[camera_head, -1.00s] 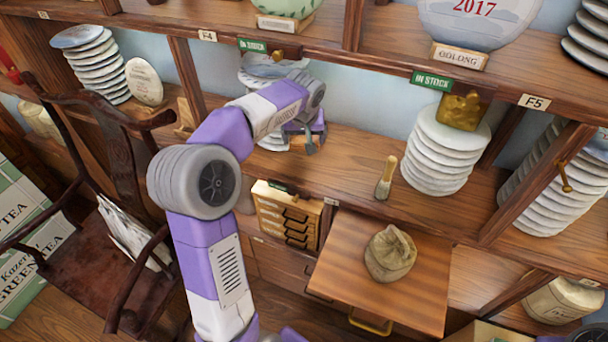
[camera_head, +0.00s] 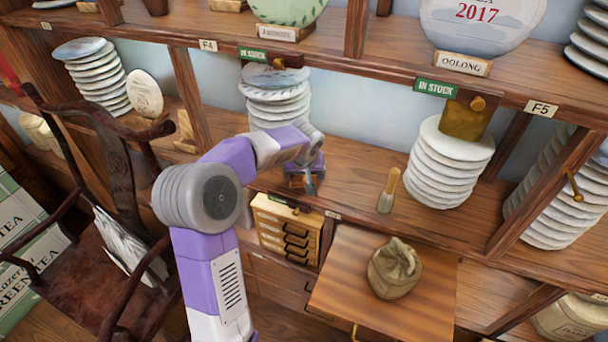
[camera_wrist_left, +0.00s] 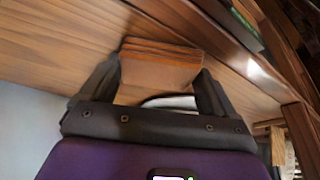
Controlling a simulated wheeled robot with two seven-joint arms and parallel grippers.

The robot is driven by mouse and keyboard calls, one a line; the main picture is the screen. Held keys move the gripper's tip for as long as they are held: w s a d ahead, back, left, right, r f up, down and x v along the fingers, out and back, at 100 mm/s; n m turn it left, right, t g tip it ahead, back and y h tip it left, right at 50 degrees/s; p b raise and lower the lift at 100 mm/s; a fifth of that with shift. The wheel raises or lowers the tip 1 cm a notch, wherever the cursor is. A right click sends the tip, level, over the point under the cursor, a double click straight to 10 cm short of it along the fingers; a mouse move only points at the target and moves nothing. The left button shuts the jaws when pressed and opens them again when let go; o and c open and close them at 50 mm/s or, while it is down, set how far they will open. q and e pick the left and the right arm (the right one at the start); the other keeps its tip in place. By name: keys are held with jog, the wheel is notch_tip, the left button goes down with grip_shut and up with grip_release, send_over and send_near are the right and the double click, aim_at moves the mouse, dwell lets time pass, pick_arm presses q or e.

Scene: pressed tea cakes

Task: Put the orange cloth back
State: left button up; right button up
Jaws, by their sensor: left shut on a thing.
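My left gripper (camera_head: 309,178) is low over the middle shelf, in front of the left plate-like stack. In the left wrist view its two dark fingers (camera_wrist_left: 160,75) are closed on a folded orange-brown cloth (camera_wrist_left: 158,70) with layered edges. In the head view the cloth is mostly hidden by the gripper. A brass peg (camera_head: 278,64) on the shelf edge above the left stack is bare. My right gripper is out of view.
A mustard cloth (camera_head: 463,120) hangs below a second peg before the right stack (camera_head: 445,170). A brush (camera_head: 388,190) stands right of the gripper. A small drawer chest (camera_head: 285,230) is below. A tied sack (camera_head: 394,268) sits on a pulled-out board (camera_head: 335,280).

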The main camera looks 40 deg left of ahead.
pick_arm(q)
jog(key=shift+f, duration=0.15)
jog(key=o, duration=0.7)
jog(key=shift+o, duration=0.2)
jog(key=shift+r, duration=0.55)
jog(key=p+v, duration=0.2)
jog(key=v, duration=0.9)
jog(key=shift+s, duration=0.15)
jog(key=shift+d, duration=0.1)
